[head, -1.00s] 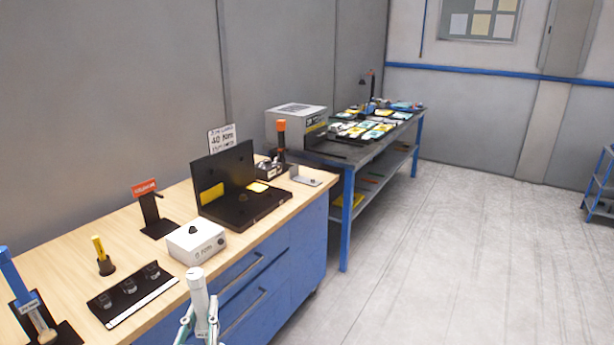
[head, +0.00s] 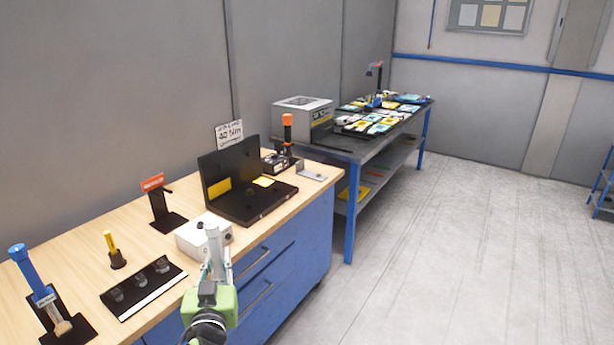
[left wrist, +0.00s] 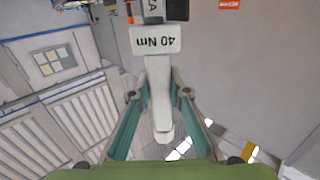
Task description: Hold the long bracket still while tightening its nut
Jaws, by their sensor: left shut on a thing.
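A small grey angled bracket (head: 312,172) lies on the far end of the wooden bench, away from the gripper. I cannot tell whether it is the long bracket. I cannot make out a nut. My right gripper is not in view.
A grey table (head: 372,147) stands behind.

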